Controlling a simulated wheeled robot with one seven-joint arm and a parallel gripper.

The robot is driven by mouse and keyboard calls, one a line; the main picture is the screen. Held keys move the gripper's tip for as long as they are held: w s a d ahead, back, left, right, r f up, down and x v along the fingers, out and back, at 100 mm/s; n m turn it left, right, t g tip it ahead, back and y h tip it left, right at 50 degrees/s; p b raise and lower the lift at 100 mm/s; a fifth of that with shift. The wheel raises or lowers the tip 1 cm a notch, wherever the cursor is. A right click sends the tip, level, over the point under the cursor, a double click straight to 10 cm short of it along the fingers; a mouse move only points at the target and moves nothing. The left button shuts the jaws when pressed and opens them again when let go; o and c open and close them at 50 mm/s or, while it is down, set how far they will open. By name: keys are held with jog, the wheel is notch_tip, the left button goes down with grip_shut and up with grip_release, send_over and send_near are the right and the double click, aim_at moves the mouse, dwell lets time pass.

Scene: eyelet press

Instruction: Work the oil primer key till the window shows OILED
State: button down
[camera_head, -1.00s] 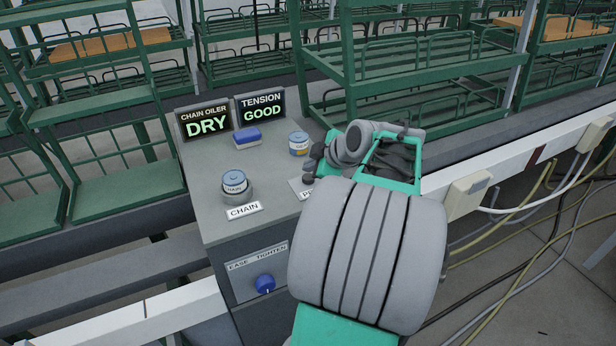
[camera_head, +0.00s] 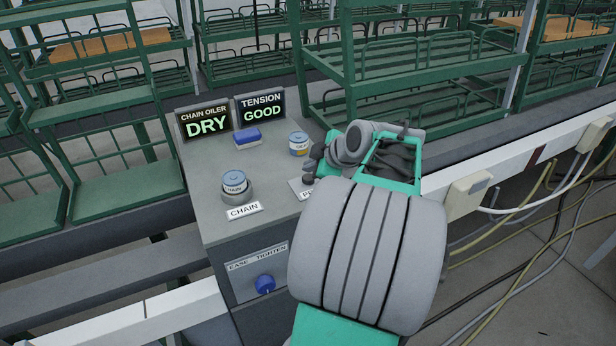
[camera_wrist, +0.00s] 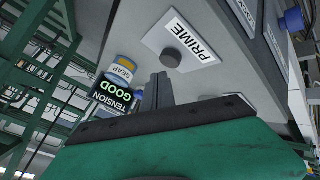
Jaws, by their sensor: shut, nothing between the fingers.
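The chain oiler window (camera_head: 206,122) on top of the grey cabinet reads DRY. The primer key (camera_wrist: 172,57) is a small dark round button on a white plate marked PRIME in the wrist view. In the head view only a corner of that plate (camera_head: 299,188) shows, and my arm hides the key. My gripper (camera_wrist: 160,77) is shut and empty, its fingertips close beside the key in the wrist picture. I cannot tell whether they touch it. In the head view my arm hides the fingers.
The tension window (camera_head: 261,108) reads GOOD. A chain tin (camera_head: 234,182), a gear tin (camera_head: 298,144) and a blue-topped block (camera_head: 247,137) stand on the cabinet top (camera_head: 205,165). A blue EASE/TIGHTEN knob (camera_head: 265,284) is on its front. Green racks (camera_head: 420,75) stand behind.

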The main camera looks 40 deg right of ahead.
aim_at(310, 179)
jog(key=shift+f, duration=0.1)
dwell(0.3)
jog(key=shift+f+b, duration=0.3)
jog(key=shift+b, duration=0.4)
jog(key=shift+f+b, duration=0.6)
jog(key=shift+b, duration=0.05)
dwell(0.3)
jog(key=shift+r, duration=0.1)
jog(key=shift+r+p, duration=0.4)
jog(key=shift+r, duration=0.5)
jog(key=shift+r, duration=0.1)
jog(key=shift+r+p, duration=1.35)
jog(key=shift+r, duration=1.1)
